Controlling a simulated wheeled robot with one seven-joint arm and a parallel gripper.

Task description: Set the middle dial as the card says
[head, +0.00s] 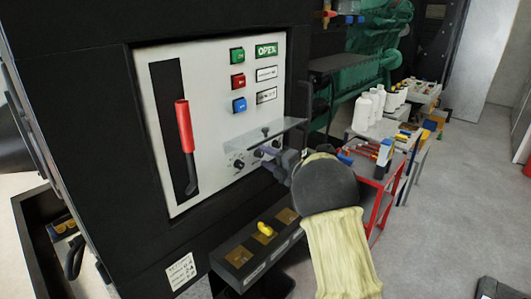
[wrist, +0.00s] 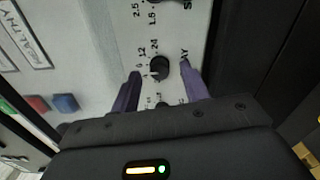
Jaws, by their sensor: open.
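The middle dial (wrist: 160,68) is a small black round knob on the light panel, with printed numbers such as 12 and 24 around it. In the wrist view it lies between the two purple fingers of my gripper (wrist: 159,74), which is open; I cannot tell whether either finger touches it. Its pointer setting is too small to read. In the head view my gripper (head: 268,158) is at the dial strip under a clear flap and hides part of it. A white card (head: 180,271) with unreadable print is on the dark surface at lower left.
The white panel (head: 215,60) has a red-handled lever (head: 184,125) and green, red and blue buttons (head: 238,80). A clear flap (head: 265,133) juts out above the dials. Below, a black ledge (head: 240,262) holds a yellow item. A red-framed cart (head: 376,190) stands right.

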